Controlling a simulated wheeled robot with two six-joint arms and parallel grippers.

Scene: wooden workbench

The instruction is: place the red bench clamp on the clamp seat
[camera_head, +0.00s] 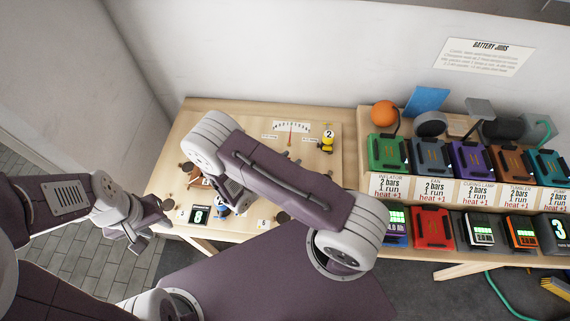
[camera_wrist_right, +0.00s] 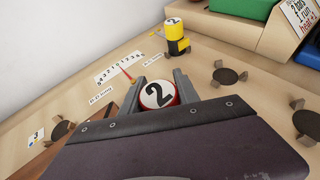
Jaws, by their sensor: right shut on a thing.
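The red bench clamp (camera_wrist_right: 158,95) shows in the right wrist view as a red round body with a white top marked 2. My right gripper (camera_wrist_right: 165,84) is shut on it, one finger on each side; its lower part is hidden. In the head view my right arm covers the clamp. Dark round discs between small wooden blocks, seat-like, lie on the board, one (camera_wrist_right: 230,76) right of the held clamp and another (camera_wrist_right: 308,122) further right. I cannot tell which is the clamp seat. My left gripper (camera_head: 152,228) is open and empty off the bench's left front edge.
A yellow piece (camera_head: 327,141) marked 2 stands at the back of the board, and a blue piece (camera_head: 220,207) near the front. A scale with a red needle (camera_head: 291,132) is at the back. Battery docks (camera_head: 432,228) and several coloured units line the right.

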